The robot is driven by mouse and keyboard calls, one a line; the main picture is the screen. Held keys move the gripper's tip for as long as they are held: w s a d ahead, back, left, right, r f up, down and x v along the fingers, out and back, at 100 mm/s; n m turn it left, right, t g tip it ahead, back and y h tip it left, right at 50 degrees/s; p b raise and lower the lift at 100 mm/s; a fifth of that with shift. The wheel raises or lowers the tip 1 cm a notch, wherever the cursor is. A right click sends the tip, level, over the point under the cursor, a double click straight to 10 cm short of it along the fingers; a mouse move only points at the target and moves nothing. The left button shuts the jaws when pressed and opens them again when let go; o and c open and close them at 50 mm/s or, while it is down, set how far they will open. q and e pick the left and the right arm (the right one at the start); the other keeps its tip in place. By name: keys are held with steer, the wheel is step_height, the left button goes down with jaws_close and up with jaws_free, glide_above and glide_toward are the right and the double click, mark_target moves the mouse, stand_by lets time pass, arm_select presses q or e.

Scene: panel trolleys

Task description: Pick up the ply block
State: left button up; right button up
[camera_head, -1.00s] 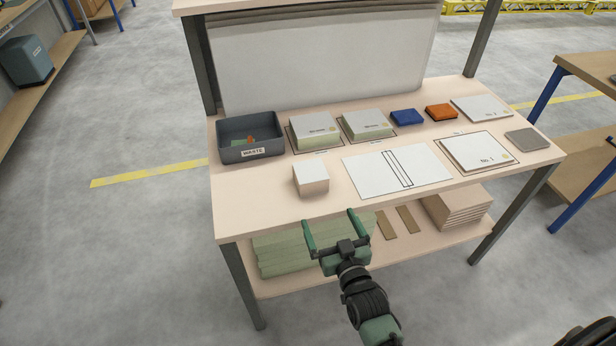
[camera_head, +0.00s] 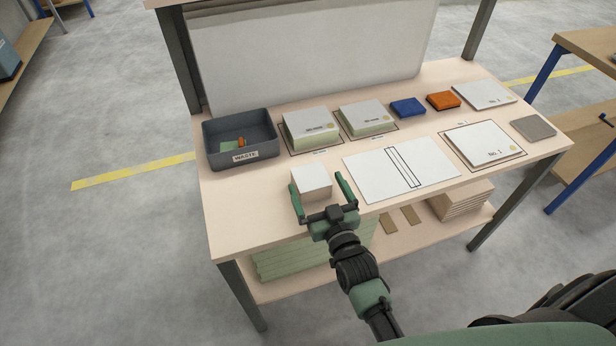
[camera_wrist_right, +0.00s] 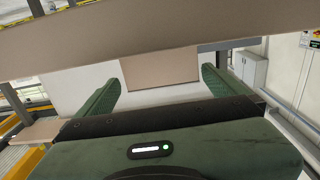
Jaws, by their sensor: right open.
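The ply block (camera_head: 311,179) is a small block with a white top and a pale wood front, on the bench near its front edge. My right gripper (camera_head: 318,184) is open at the block's front, with one finger on either side of it in the head view. The left finger overlaps the block's left edge there. I cannot tell whether either finger touches it. In the right wrist view, a tan face (camera_wrist_right: 160,67), probably the block, shows between the open fingers of the right gripper (camera_wrist_right: 160,78). My left gripper is not in view.
A grey waste bin (camera_head: 212,155) stands left of the block. Two card stacks (camera_head: 311,122) (camera_head: 363,114) are behind it. A white sheet (camera_head: 372,176) with a drawn strip lies to its right. Blue (camera_head: 407,106) and orange (camera_head: 443,100) pieces lie farther back.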

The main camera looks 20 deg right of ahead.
mark_target(307, 168)
steer(key=shift+w+r, duration=0.1)
steer(key=shift+w, duration=0.45)
steer(key=w, duration=0.3)
steer(key=w+p, duration=0.1)
steer(key=w, duration=0.1)
steer(key=shift+w+a, duration=0.2)
steer(key=shift+a, duration=0.1)
steer(key=shift+w, duration=0.2)
steer(key=shift+f, duration=0.2)
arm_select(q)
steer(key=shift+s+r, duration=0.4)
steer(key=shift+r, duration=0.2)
arm_select(e)
steer(key=shift+r, duration=0.1)
steer(key=c, duration=1.7)
